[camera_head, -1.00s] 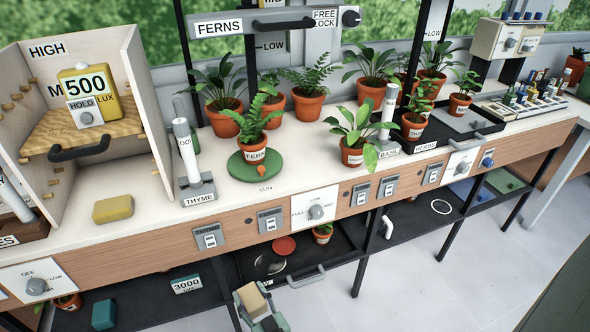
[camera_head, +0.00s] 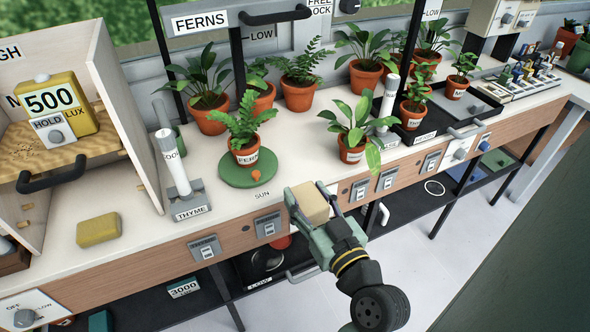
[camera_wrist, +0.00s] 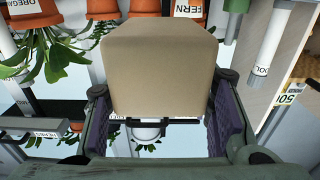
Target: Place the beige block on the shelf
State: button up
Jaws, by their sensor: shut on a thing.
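My gripper (camera_head: 314,208) is shut on the beige block (camera_head: 312,202) and holds it in front of the bench's front edge, below the green disc. In the wrist view the beige block (camera_wrist: 160,70) fills the upper middle, with a purple-padded finger on each side. A wooden shelf (camera_head: 92,152) sits inside the open cabinet at the left and bears a yellow 500 lux meter (camera_head: 58,112). A dark lower shelf (camera_head: 150,312) runs under the bench. Which of these is the task's shelf cannot be told.
A yellow sponge-like block (camera_head: 98,229) lies on the bench top (camera_head: 140,252). A THYME post (camera_head: 178,175), a potted fern (camera_head: 243,140) on a green disc (camera_head: 246,176) and other potted plants stand along the bench. Knobs and switches line its front.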

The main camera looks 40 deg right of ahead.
aim_at(304, 184)
jog(key=shift+w+d+f+b, duration=0.2)
jog(key=shift+w+f+b, duration=0.1)
jog(key=shift+b, duration=0.35)
jog(key=w+b, duration=0.1)
jog(key=w+d+b, duration=0.1)
jog(key=b, duration=0.1)
jog(key=shift+d+f, duration=0.1)
jog(key=shift+f, duration=0.15)
jog(key=w+d+b, duration=0.1)
jog(key=b, duration=0.5)
jog(key=shift+w+f+b, duration=0.15)
jog(key=shift+w+b, duration=0.25)
jog(key=w+d+p, duration=0.1)
jog(key=w, duration=0.1)
jog(key=w+d, duration=0.2)
jog(key=w, duration=0.1)
jog(key=w+d+p, duration=0.1)
jog(key=w+d, duration=0.1)
jog(key=w, duration=0.1)
jog(key=shift+w+p, duration=0.1)
jog(key=shift+p, duration=0.2)
jog(key=shift+w+d, duration=0.4)
jog(key=shift+w, duration=0.2)
notch_tip(304, 184, down, 3)
jog(key=shift+s+r+p, duration=0.1)
jog(key=shift+p, duration=0.35)
jog(key=shift+f, duration=0.25)
